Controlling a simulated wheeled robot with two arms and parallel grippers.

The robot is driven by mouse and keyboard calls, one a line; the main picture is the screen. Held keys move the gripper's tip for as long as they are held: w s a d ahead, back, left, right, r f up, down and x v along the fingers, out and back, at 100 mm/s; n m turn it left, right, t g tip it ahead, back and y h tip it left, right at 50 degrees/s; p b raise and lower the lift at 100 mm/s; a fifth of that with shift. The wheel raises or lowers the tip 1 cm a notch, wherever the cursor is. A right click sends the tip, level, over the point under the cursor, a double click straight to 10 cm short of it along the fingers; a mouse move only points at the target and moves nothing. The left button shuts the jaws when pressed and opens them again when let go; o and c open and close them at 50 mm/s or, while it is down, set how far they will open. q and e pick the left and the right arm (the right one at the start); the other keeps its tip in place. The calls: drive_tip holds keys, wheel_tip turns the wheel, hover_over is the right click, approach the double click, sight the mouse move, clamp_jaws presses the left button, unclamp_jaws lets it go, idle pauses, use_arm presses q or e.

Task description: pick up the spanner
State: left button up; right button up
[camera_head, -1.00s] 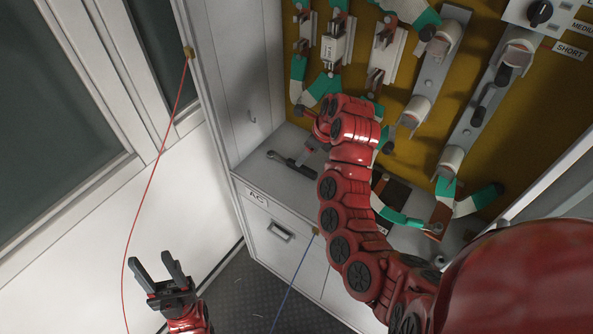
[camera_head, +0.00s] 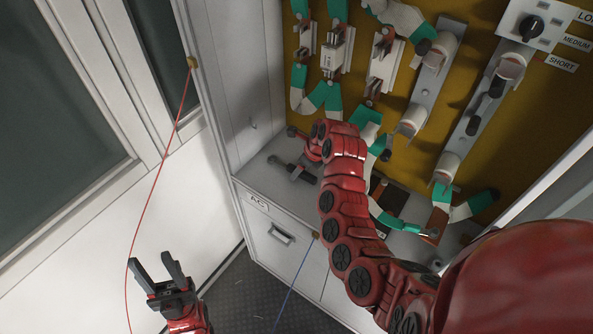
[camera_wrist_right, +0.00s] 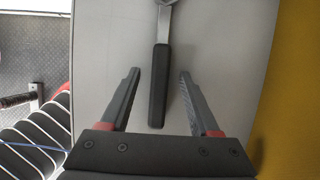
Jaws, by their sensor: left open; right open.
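The spanner (camera_wrist_right: 158,84) lies on the grey cabinet shelf, with a black handle and a silver head. In the right wrist view its head is cut off at the top edge. My right gripper (camera_wrist_right: 159,74) is open, with its fingers on either side of the handle and a gap on each side. I cannot tell how high the fingers are above the shelf. In the head view the spanner (camera_head: 275,160) is partly hidden by my right gripper. My left gripper (camera_head: 153,262) is open and empty, low at the left, away from the spanner.
The yellow back panel (camera_head: 470,115) with fuses and green-and-white parts rises behind the shelf (camera_head: 252,176). A red cord (camera_head: 157,165) hangs at the left and a blue cord (camera_head: 293,281) below the shelf. The cabinet's left wall (camera_head: 240,80) stands close to the spanner.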

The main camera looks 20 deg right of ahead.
drive_tip(key=shift+f, duration=0.2)
clamp_jaws()
drive_tip(key=shift+r, duration=0.15)
idle(0.3)
